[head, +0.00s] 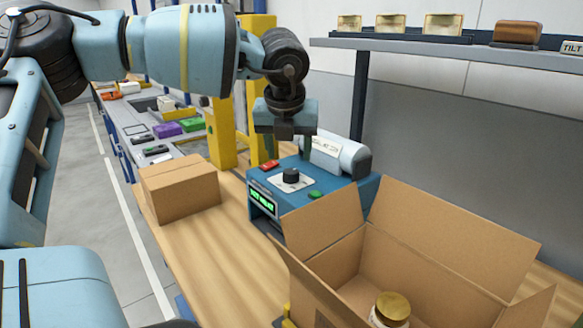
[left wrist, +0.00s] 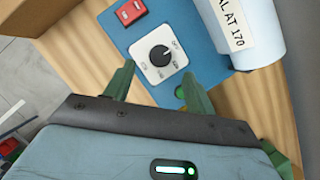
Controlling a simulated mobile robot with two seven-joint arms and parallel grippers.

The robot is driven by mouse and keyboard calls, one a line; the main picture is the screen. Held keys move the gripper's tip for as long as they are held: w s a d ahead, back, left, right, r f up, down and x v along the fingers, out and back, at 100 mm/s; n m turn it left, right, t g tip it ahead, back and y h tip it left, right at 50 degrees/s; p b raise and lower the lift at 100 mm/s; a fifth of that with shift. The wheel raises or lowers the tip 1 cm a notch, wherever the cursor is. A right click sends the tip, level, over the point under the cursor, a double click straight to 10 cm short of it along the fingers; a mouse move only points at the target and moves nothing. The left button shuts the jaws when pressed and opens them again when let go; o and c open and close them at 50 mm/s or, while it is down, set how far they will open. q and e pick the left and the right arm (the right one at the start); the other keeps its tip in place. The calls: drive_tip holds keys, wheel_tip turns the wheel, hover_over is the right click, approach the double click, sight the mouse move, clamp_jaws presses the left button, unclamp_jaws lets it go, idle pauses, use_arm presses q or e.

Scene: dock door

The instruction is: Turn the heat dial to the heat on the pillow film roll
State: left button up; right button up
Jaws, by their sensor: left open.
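The blue sealing machine (head: 340,195) stands on the wooden bench, with a black heat dial (head: 291,175) on a white plate. In the left wrist view the dial (left wrist: 160,55) has a white pointer toward the upper right; the small marks around it are hard to read. The white pillow film roll (head: 335,155) lies on the machine's back; its label (left wrist: 228,20) partly reads "AL AT 170" in the wrist view. My left gripper (head: 289,150) is open above the machine. Its fingertips (left wrist: 158,70) are on either side of the dial's near edge in the picture, with nothing between them.
A red switch (left wrist: 130,12) and green button (head: 315,194) flank the dial. A green display (head: 262,200) is on the machine's front. An open carton (head: 430,260) holding a gold-lidded jar (head: 392,308) stands close in front; a closed carton (head: 180,190) is left. A shelf (head: 440,46) overhangs right.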

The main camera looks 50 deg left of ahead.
sight(291, 171)
use_arm(q)
drive_tip(key=x, duration=0.6)
use_arm(e)
drive_tip(key=shift+w+r, duration=0.2)
drive_tip(key=shift+w, duration=0.2)
use_arm(q)
drive_tip(key=c, duration=1)
drive_tip(key=shift+o, duration=0.2)
use_arm(e)
drive_tip(key=shift+s+f, duration=0.1)
